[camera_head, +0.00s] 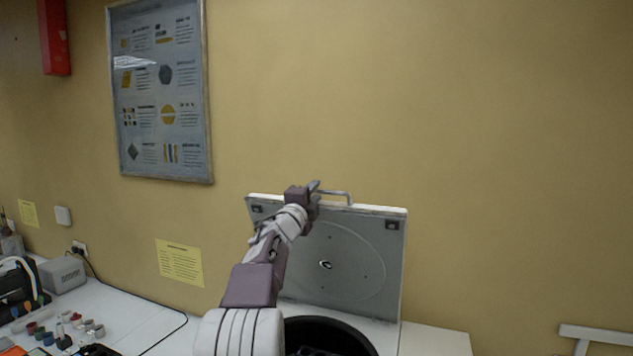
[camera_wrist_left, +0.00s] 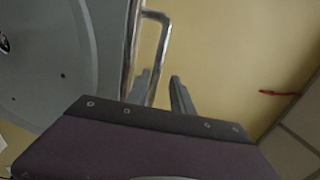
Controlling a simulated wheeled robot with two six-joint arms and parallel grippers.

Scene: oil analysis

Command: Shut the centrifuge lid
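The centrifuge lid (camera_head: 345,262) stands open and upright in the head view, its grey inner face toward me. A metal bar handle (camera_head: 335,193) runs along its top edge. My left gripper (camera_head: 314,187) is up at the left end of this handle. In the left wrist view the two fingers of the left gripper (camera_wrist_left: 164,90) are apart, with the lower end of the handle (camera_wrist_left: 161,50) close to the left finger. I cannot tell whether they touch. The dark round centrifuge bowl (camera_head: 325,338) shows below the lid, partly hidden by my left arm. My right gripper is not in view.
A yellow wall stands close behind the lid. The white bench (camera_head: 130,318) at left carries small coloured caps, a grey box (camera_head: 62,274) and a black cable. A white rail (camera_head: 597,333) shows at lower right.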

